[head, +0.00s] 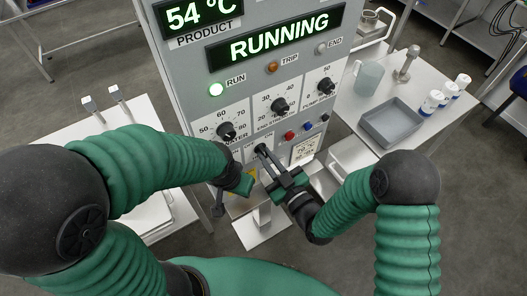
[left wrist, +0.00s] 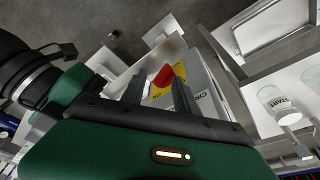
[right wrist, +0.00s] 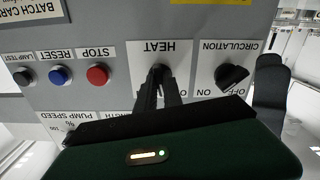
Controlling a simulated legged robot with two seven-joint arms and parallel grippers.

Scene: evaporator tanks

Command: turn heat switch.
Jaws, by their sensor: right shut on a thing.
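The heat switch (right wrist: 158,71) is a black knob on a white plate marked HEAT, seen upside down in the right wrist view. My right gripper (right wrist: 159,90) is shut on this knob, and its fingers hide most of it. In the head view, my right gripper (head: 268,160) reaches the lower part of the grey control panel (head: 180,85). My left gripper (head: 246,182) is left of it, low in front of the panel. In the left wrist view its fingers (left wrist: 158,92) are apart with nothing held. A red handle on a yellow plate (left wrist: 182,70) shows beyond them.
The circulation switch (right wrist: 232,76) is beside the heat switch. Stop (right wrist: 97,74), reset (right wrist: 60,76) and lamp test buttons are on its other side. A table with a grey tray (head: 392,122) stands right.

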